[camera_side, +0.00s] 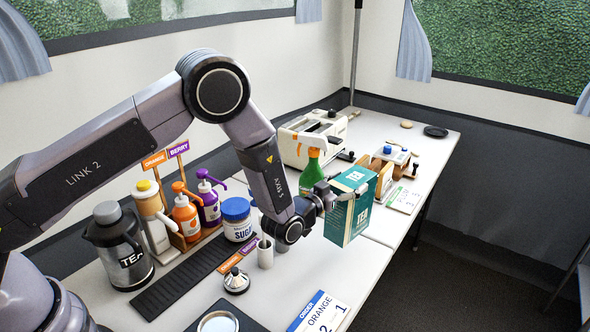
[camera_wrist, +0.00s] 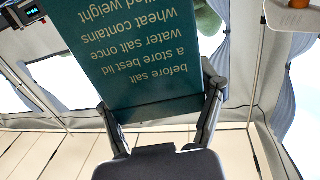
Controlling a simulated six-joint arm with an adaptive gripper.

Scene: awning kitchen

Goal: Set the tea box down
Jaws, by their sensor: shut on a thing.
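The teal tea box (camera_side: 347,212) is held in my gripper (camera_side: 336,197), near the right front edge of the table in the side view. It is roughly upright, with a slight tilt. Its bottom seems to be near the table edge, but I cannot tell whether it touches. In the wrist view the tea box (camera_wrist: 135,50) fills the upper middle, its printed text upside down. The two fingers of my gripper (camera_wrist: 160,105) are shut on its sides.
An order card (camera_side: 318,312) lies at the table front. A sugar jar (camera_side: 237,219), orange pump bottle (camera_side: 186,214), purple pump bottle (camera_side: 209,200) and tea pot (camera_side: 119,245) stand left.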

